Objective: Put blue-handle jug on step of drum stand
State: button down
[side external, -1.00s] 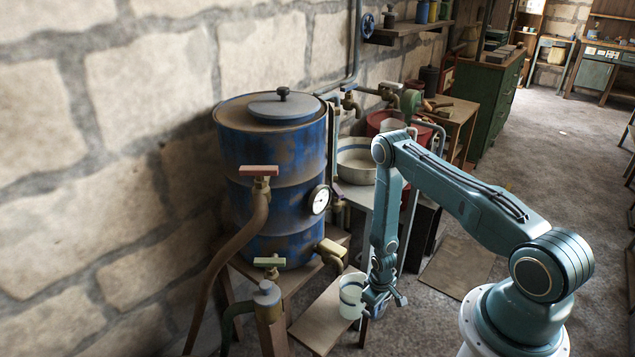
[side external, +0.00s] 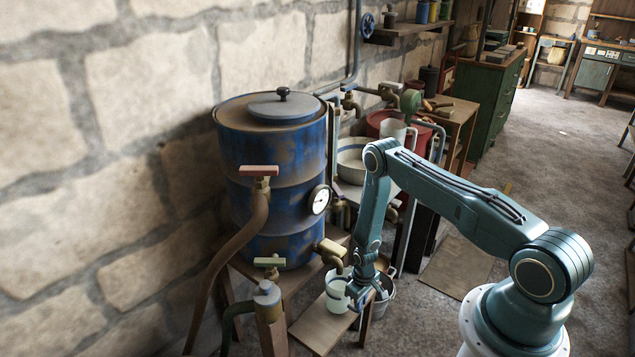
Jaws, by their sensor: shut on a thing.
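A pale translucent jug (side external: 338,294) is in my gripper (side external: 357,293), in front of the blue drum. The jug is upright, and the jaws are shut on its right side. Its handle is hidden by the jaws. The drum stand's wooden step (side external: 312,328) lies beneath and in front of the jug. I cannot tell whether the jug's base touches the step. The blue drum (side external: 262,205) stands on the wooden stand, and a brass tap with a yellowish handle (side external: 331,247) juts out just above the jug.
A grey metal bucket (side external: 384,296) is on the floor just right of my gripper. Another tap (side external: 268,290) on a post stands left of the step. A table with a white basin (side external: 352,172) is behind. The step's front part is bare.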

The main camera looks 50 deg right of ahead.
jog(key=shift+f, duration=0.15)
jog(key=c, duration=1.4)
grip_release()
jog(key=shift+o, duration=0.2)
notch_tip(320, 180, up, 12)
